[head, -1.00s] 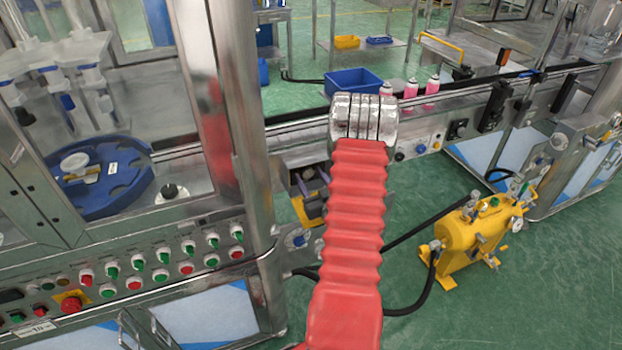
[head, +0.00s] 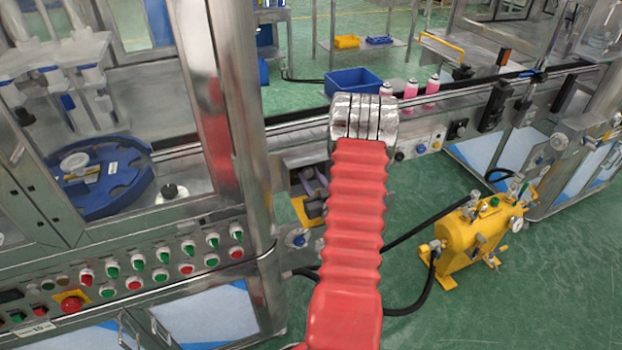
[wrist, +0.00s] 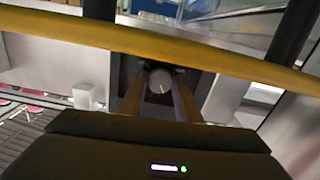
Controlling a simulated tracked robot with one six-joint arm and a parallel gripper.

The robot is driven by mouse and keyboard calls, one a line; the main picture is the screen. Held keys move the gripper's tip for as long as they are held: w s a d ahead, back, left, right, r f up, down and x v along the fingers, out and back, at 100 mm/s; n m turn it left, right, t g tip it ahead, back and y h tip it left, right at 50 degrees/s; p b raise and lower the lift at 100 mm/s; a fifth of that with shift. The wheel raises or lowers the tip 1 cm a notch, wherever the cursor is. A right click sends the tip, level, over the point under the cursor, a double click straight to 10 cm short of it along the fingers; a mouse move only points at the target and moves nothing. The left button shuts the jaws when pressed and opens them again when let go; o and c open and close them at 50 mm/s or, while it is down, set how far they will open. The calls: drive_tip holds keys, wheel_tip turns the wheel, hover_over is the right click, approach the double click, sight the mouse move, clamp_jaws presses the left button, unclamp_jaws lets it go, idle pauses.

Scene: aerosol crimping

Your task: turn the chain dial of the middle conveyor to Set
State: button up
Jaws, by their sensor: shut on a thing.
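The chain dial (wrist: 160,80) is a round grey knob in a dark recess, near the middle of the wrist view. My gripper (wrist: 159,90) has one finger on each side of it and is shut on it. In the head view my gripper (head: 311,176) shows partly beside my red arm sleeve, below the conveyor (head: 450,110). The dial itself is hidden in the head view. Its marks, and so its setting, cannot be read.
A yellow bar crosses the wrist view (wrist: 80,30) in front of the fingers. A steel post (head: 240,120) and cabinet stand close left of my gripper. A yellow tank (head: 468,240) with black hoses stands at right. Pink cans (head: 432,88) and a blue bin (head: 353,80) are behind.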

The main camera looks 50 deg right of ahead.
drive_tip(key=shift+m, duration=2.9)
drive_tip(key=o, duration=1.1)
drive_tip(key=shift+c, duration=0.2)
drive_tip(key=shift+s, duration=0.1)
drive_tip(key=v, duration=1.3)
drive_tip(key=shift+s+a, duration=0.2)
drive_tip(key=shift+s, duration=0.05)
drive_tip(key=shift+f, duration=0.1)
